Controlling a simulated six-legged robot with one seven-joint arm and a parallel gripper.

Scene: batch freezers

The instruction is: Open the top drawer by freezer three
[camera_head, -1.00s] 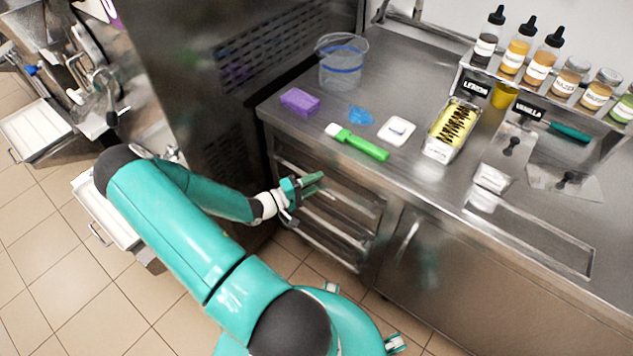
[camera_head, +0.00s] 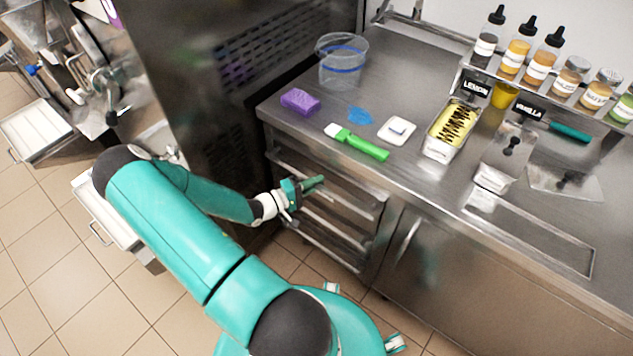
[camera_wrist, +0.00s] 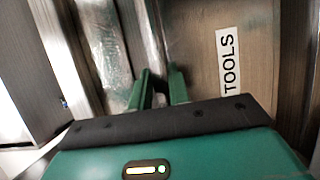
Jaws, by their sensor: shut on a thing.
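A stack of metal drawers (camera_head: 330,218) is built into the counter's left end, below the worktop. My gripper (camera_head: 313,183) is at the front of the upper drawer (camera_head: 352,200). In the wrist view, my gripper's green fingers (camera_wrist: 161,88) are close together on a metal bar handle (camera_wrist: 158,45), beside a drawer front (camera_wrist: 198,65) with a white TOOLS label (camera_wrist: 229,62). The fingers hide part of the handle. I cannot tell that the drawer stands out from the stack.
The worktop above holds a clear bucket (camera_head: 341,62), purple sponge (camera_head: 300,101), green-handled tool (camera_head: 358,143) and yellow-filled pan (camera_head: 437,152). A dark freezer cabinet (camera_head: 235,90) stands left of the drawers. A cupboard door handle (camera_head: 407,240) projects at right. Tiled floor shows in front.

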